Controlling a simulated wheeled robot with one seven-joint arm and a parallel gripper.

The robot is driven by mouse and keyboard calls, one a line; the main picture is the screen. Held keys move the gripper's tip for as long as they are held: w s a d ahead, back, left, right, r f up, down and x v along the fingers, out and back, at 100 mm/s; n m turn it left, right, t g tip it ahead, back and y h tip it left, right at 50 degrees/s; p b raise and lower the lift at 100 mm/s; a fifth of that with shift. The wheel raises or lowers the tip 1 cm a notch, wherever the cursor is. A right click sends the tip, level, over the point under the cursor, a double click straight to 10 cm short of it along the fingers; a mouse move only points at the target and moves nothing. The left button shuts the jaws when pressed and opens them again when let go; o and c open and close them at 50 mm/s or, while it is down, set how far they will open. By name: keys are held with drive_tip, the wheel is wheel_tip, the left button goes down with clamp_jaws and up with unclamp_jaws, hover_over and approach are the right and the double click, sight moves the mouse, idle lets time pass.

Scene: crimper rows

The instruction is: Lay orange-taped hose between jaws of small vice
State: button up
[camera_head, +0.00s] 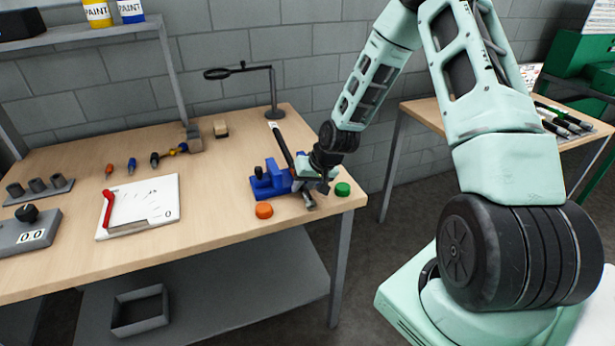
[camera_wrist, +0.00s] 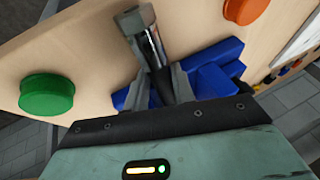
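The small blue vice (camera_head: 262,186) stands near the right end of the workbench; blue parts of it (camera_wrist: 222,58) fill the middle of the wrist view. A dark hose (camera_head: 280,143) slants across the vice's right side, and its metal-coloured end (camera_wrist: 131,21) sticks out past the fingers in the wrist view. No orange tape shows on it. My gripper (camera_head: 316,180) is low at the vice's right side. In the wrist view my fingers (camera_wrist: 160,76) close in on both sides of the hose. The gripper hides the jaws, so I cannot tell whether the hose lies between them.
An orange button (camera_head: 264,210) and a green button (camera_head: 342,189) flank the vice at the bench front. A magnifier stand (camera_head: 272,90) rises behind. A white board with a red handle (camera_head: 140,205) and several small tools lie left. A second table (camera_head: 425,108) stands right.

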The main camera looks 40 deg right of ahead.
drive_tip(key=shift+w+d+r, duration=0.1)
drive_tip(key=shift+w+d, duration=0.05)
drive_tip(key=shift+w, duration=0.35)
drive_tip(key=shift+o, duration=0.4)
drive_tip(key=s+p+v, duration=0.1)
drive_tip(key=v, duration=1.6)
drive_tip(key=shift+p, duration=0.35)
drive_tip(key=shift+s+r, duration=0.1)
